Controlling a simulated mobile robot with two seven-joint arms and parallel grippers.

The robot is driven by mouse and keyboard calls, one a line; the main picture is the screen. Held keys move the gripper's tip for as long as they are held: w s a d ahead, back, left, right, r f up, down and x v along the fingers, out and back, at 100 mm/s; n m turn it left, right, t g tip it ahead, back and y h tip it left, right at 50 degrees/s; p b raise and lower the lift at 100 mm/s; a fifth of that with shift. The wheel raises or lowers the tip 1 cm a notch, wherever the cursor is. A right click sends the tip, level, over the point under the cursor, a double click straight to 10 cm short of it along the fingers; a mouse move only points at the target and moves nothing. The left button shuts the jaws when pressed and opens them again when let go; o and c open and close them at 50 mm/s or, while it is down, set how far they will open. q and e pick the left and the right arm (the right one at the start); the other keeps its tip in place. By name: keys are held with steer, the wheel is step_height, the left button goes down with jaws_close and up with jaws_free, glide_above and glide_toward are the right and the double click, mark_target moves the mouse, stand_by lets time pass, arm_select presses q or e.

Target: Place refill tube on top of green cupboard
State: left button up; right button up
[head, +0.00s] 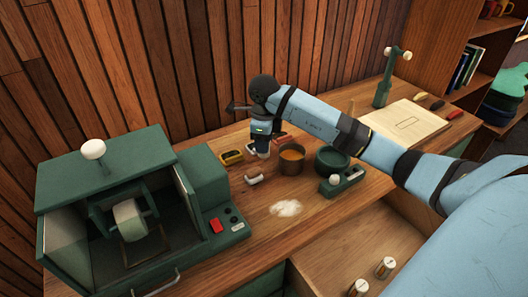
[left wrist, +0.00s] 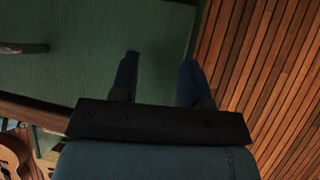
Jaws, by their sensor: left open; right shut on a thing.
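Two short pale tubes with white caps, which look like refill tubes, stand in the open wooden drawer: one tube (head: 385,267) and another tube (head: 357,288). A green cabinet (head: 105,165), open at the front with a pale roller inside and a white knob on top, stands at left and looks like the green cupboard. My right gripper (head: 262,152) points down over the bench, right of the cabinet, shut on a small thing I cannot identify. My left gripper (left wrist: 158,78) is open and empty in the left wrist view, before a green surface (left wrist: 75,75).
A plank wall (head: 220,50) closes the back. A board (head: 408,121) lies at right.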

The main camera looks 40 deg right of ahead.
steer(key=shift+f, duration=2.05)
steer(key=shift+f, duration=0.2)
steer(key=o, duration=0.6)
steer(key=shift+o, duration=0.2)
step_height(320, 180, up, 12)
steer(key=shift+r, duration=0.25)
